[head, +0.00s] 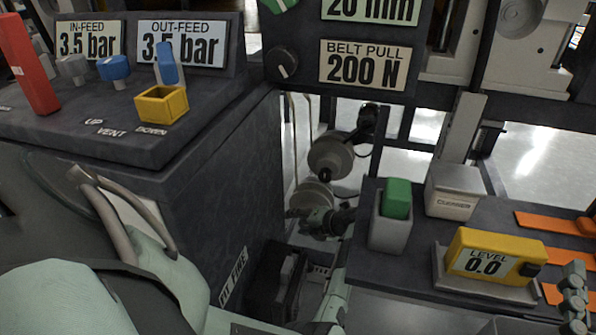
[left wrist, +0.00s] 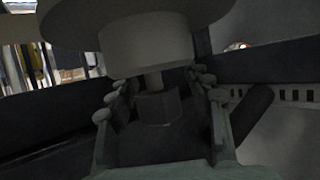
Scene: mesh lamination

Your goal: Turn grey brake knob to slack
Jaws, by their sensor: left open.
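In the head view two round grey parts stand one above the other in the gap beside the dark cabinet: an upper disc (head: 328,155) and a lower disc (head: 311,193). My left gripper (head: 317,220) is at the lower disc. In the left wrist view a wide grey disc narrows to a pale grey cylinder (left wrist: 147,45), with a short shaft and hex-shaped end (left wrist: 158,107) below. The open left fingers (left wrist: 160,95) stand on both sides of the shaft and hex end. I cannot tell whether they touch, nor which part is the brake knob. My right gripper (head: 574,295) shows partly at the right edge.
A dark dial knob (head: 283,64) sits beside the BELT PULL 200 N label (head: 365,64). The cabinet (head: 225,190) closes the left side. A grey holder (head: 390,232) with a green block and a yellow level (head: 495,255) stand on the right bench.

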